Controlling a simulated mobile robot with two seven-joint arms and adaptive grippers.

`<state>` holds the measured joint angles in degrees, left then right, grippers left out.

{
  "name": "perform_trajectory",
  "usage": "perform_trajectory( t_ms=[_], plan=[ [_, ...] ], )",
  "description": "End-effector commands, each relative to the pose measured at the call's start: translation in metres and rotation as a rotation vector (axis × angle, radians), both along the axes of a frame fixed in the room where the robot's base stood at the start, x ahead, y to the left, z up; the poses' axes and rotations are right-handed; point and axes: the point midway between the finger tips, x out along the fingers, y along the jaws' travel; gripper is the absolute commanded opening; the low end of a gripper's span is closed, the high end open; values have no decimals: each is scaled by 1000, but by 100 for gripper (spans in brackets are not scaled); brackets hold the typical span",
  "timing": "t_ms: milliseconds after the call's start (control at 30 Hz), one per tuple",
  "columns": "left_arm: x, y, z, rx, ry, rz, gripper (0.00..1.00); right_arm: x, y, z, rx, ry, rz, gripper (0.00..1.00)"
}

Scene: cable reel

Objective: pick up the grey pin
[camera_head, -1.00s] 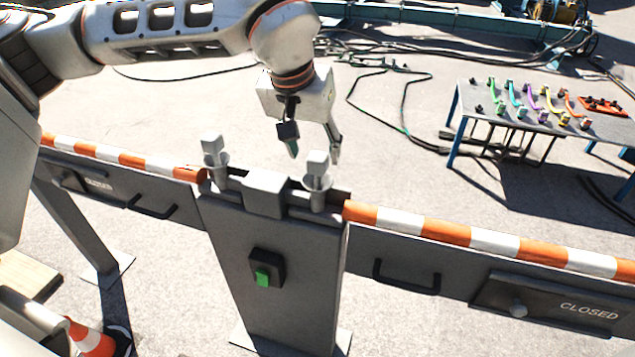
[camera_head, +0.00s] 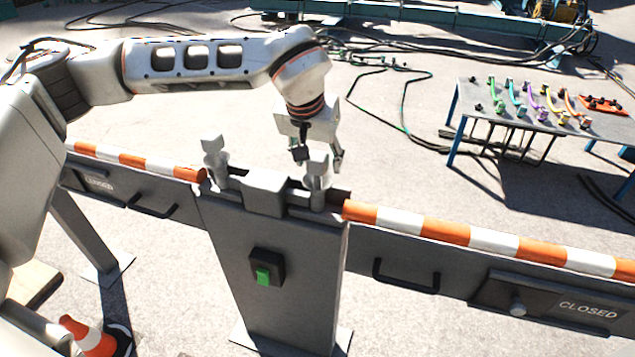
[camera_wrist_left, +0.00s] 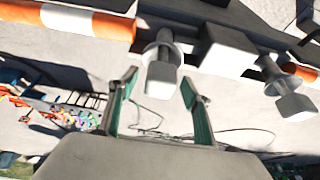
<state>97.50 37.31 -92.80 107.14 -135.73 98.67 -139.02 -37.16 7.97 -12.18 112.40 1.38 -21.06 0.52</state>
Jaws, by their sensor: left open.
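Two grey pins with square heads and round collars stand upright in the top of the grey gate post (camera_head: 275,230). The right-hand pin (camera_head: 318,180) is at the inner end of the right barrier; the left-hand pin (camera_head: 214,158) is at the left barrier. My left gripper (camera_head: 321,156) is open, tips down, at the right-hand pin's head. In the left wrist view, this pin (camera_wrist_left: 162,72) shows between the tips of the open gripper (camera_wrist_left: 160,84), with gaps on both sides. The other pin (camera_wrist_left: 289,98) is at the right there. My right gripper is not seen.
Orange and white barriers (camera_head: 470,237) run left and right from the post. A green button (camera_head: 263,275) is on the post front. A blue-legged table (camera_head: 560,122) with coloured parts stands at the back right. Cables lie on the ground behind. A traffic cone (camera_head: 88,336) is at lower left.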

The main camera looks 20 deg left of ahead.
Motion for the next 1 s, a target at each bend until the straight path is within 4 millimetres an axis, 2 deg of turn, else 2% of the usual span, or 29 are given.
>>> perform_trajectory(
  t_ms=[67,100,267,300,567,733,867,1000],
  plan=[
    [0,0,0,0,0,0,49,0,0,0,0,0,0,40],
    [0,0,0,0,0,0,43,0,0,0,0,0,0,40],
    [0,0,0,0,0,0,2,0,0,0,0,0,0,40],
    [0,0,0,0,0,0,0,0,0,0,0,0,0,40],
    [0,0,1,-1,-1,0,0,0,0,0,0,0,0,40],
    [1,0,9,0,-3,1,0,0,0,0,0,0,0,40],
    [1,0,23,-1,-4,2,0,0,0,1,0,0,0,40],
    [1,0,47,-1,-6,1,0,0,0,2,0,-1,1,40]
  ],
)
